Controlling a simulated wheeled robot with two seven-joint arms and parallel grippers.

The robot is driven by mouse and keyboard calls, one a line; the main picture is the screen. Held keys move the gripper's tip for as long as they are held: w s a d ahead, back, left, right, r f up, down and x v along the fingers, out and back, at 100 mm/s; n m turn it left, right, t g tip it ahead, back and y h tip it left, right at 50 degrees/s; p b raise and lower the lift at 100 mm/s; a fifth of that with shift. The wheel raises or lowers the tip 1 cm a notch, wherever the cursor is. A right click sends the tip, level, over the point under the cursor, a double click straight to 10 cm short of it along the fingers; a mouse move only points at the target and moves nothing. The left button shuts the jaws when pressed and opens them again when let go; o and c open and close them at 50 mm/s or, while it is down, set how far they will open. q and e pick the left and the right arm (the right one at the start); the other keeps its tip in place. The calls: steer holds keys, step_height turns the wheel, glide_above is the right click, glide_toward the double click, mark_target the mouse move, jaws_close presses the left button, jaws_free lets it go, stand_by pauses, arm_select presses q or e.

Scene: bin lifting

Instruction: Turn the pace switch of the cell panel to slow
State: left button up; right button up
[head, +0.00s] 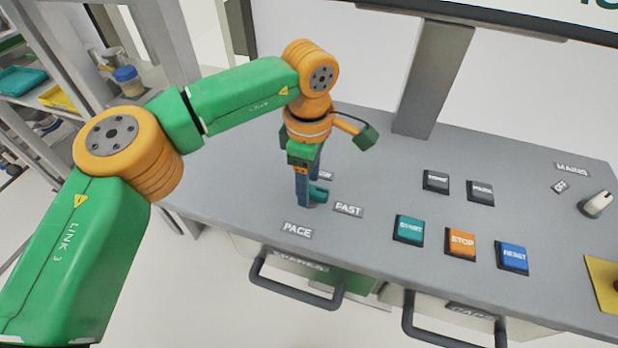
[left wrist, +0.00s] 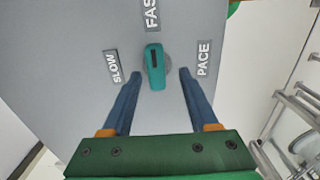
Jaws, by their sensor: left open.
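The pace switch is a teal knob (head: 319,193) on the grey panel, also seen in the left wrist view (left wrist: 155,69). A dark mark on it points toward the FAST label (left wrist: 152,14). The SLOW label (left wrist: 115,67) lies to its left and the PACE label (left wrist: 203,57) to its right in that view. My left gripper (head: 310,196) points down over the switch, its blue fingers open. In the left wrist view the fingertips (left wrist: 161,74) stand on either side of the knob, with gaps visible. In the head view the gripper partly hides the switch and the SLOW label. My right gripper does not show.
Green START (head: 409,229), orange STOP (head: 461,243) and blue RESET (head: 512,257) buttons sit to the right. Two dark buttons lie behind them. A white knob (head: 597,204) is at far right, a screen post (head: 433,80) behind. Drawer handles (head: 300,290) stick out in front.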

arm_select(q)
steer(key=shift+w+f, duration=0.1)
steer(key=shift+f, duration=0.4)
steer(key=shift+w+d+f, duration=0.15)
steer(key=shift+w+f, duration=0.05)
steer(key=shift+f, duration=0.15)
steer(key=shift+s+r, duration=0.1)
steer(key=shift+s, duration=0.05)
steer(key=c, duration=0.7)
jaws_close()
